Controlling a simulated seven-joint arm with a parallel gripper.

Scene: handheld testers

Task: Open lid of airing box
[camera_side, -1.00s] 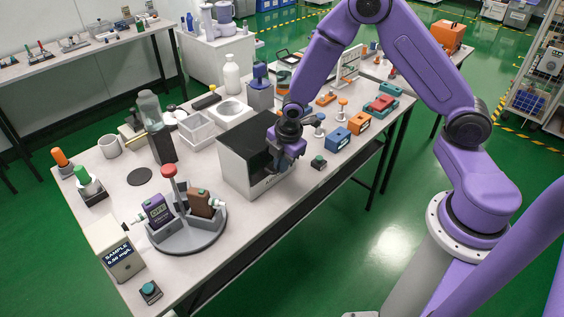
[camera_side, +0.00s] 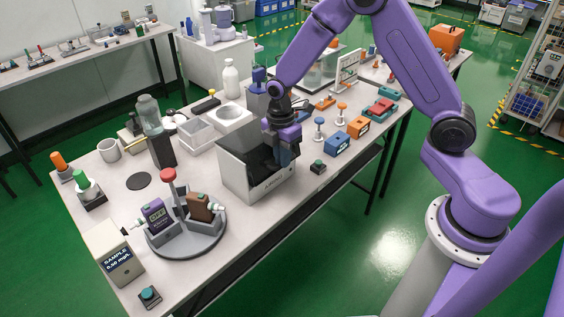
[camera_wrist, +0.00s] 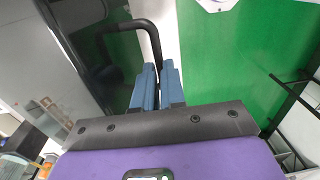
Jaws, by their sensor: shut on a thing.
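The airing box (camera_side: 228,172) is a white box with dark parts, standing near the middle of the table. In the side view its upper right part is dark, and I cannot tell lid from interior there. My gripper (camera_side: 279,158) is at this right part and hides some of it. In the wrist view the blue fingers of my gripper (camera_wrist: 158,75) are shut on a black bent handle (camera_wrist: 128,25). The handle is beside a dark, glossy panel (camera_wrist: 85,50), which looks like the lid. The exact lid angle is unclear.
A grey round stand (camera_side: 187,247) with a red knob holds a purple tester (camera_side: 157,214) and a brown tester (camera_side: 199,207). A white tray (camera_side: 195,133) stands behind the box. A small button box (camera_side: 318,167) and orange and blue blocks are to its right.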

